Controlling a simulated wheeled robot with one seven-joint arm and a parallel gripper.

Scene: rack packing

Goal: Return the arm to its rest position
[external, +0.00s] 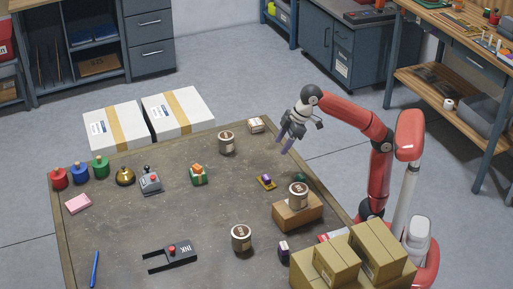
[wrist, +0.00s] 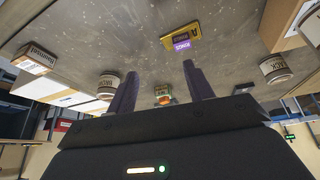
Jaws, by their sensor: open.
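My gripper (external: 291,135) is open and empty, raised above the far right part of the table (external: 130,230). My red arm (external: 350,121) reaches left from its base on the right side. In the wrist view, the two purple fingers of my gripper (wrist: 160,90) stand apart with nothing between them. A yellow piece with a purple block (wrist: 181,43) shows beyond the fingertips; it also lies on the table in the external view (external: 266,181).
Cans stand at the far side (external: 227,143), on a brown box (external: 298,212) and near the front (external: 241,238). Cardboard boxes (external: 352,254) are stacked at the front right. White boxes (external: 180,110) lie behind the table. The table's middle is mostly clear.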

